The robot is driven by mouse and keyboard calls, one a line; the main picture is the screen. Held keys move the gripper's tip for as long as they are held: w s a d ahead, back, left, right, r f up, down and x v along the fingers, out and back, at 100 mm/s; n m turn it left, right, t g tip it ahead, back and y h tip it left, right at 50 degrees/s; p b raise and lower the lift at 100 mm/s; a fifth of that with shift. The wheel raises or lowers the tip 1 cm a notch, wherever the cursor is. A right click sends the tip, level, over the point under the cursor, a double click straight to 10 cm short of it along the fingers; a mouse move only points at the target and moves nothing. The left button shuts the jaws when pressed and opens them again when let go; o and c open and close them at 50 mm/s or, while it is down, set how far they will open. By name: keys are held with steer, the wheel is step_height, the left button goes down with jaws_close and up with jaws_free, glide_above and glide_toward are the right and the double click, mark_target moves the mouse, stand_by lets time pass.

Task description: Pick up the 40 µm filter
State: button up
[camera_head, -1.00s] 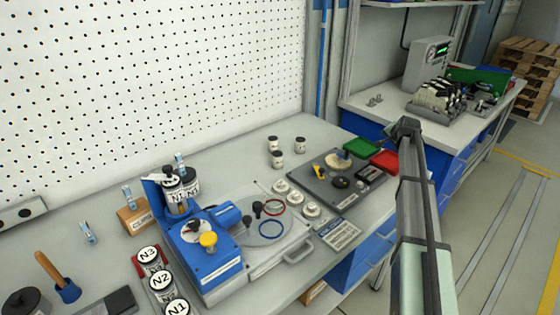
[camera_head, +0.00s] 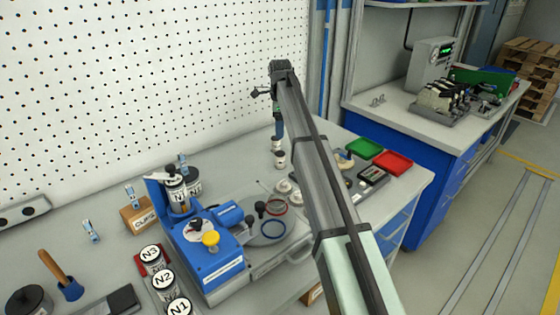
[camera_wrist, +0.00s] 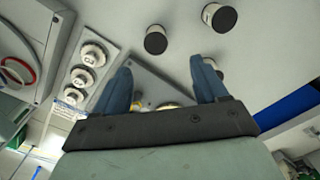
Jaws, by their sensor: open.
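Three white round pieces with raised centres, likely filters, stand in a row on a grey strip in the wrist view (camera_wrist: 83,77). Their labels are too small to read, so I cannot tell which is 40 µm. In the head view two show beside my arm (camera_head: 283,186). Three small white jars with black lids stand nearby; one shows in the head view (camera_head: 281,160) and one in the wrist view (camera_wrist: 156,40). My gripper (camera_wrist: 160,65) is open and empty, pointing down above the bench near the jars. Its right finger partly hides one jar. In the head view it (camera_head: 279,134) is behind the jars.
A blue machine (camera_head: 208,255) and N-labelled jars (camera_head: 164,281) stand to the left. Green (camera_head: 364,147) and red (camera_head: 393,162) trays lie on the right. My arm hides much of the dark grey tray. The white pegboard (camera_head: 150,80) rises behind the bench.

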mark_target(279, 153)
steer(key=f, duration=0.8)
steer(key=shift+s+a+f, duration=0.15)
steer(key=shift+s+a, duration=0.1)
steer(key=shift+a, duration=0.1)
steer(key=shift+d+f, duration=0.15)
steer(key=shift+f, duration=1.15)
steer(key=shift+d+f, duration=0.15)
steer(key=shift+f, duration=1.15)
steer(key=c, duration=1.1)
